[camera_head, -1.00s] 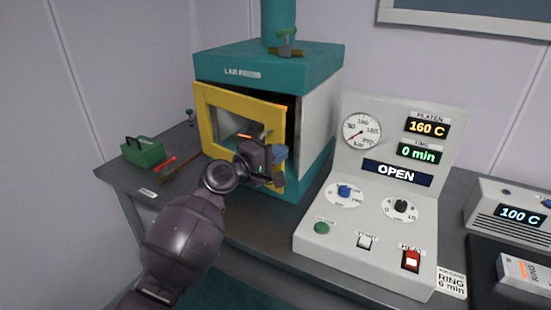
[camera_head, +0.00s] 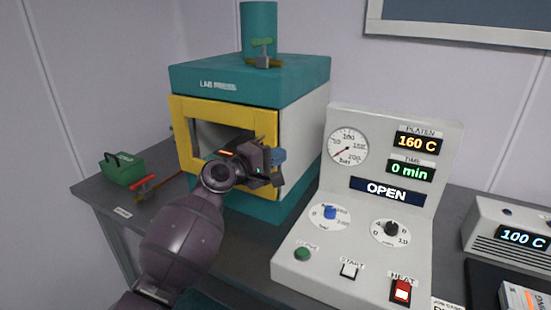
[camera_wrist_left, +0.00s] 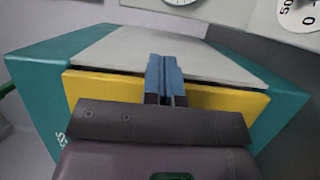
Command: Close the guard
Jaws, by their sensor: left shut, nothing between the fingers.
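The guard (camera_head: 222,111) is a yellow frame with a window on the front of the teal and white lab press (camera_head: 250,75). In the head view it lies almost flat against the press front. In the left wrist view the guard (camera_wrist_left: 235,98) shows a thin dark gap between it and the press's pale side panel (camera_wrist_left: 205,58). My left gripper (camera_head: 277,157) is shut and empty, at the guard's right edge. Its blue fingers (camera_wrist_left: 165,78) reach across that edge in the wrist view; contact is unclear. My arm hides the lower middle of the guard. My right gripper is out of view.
The control console (camera_head: 365,200) stands right of the press; its display (camera_head: 386,191) reads OPEN. A green toolbox (camera_head: 122,169) and a red-handled tool (camera_head: 143,183) lie at left. A unit showing 100 C (camera_head: 515,225) is far right.

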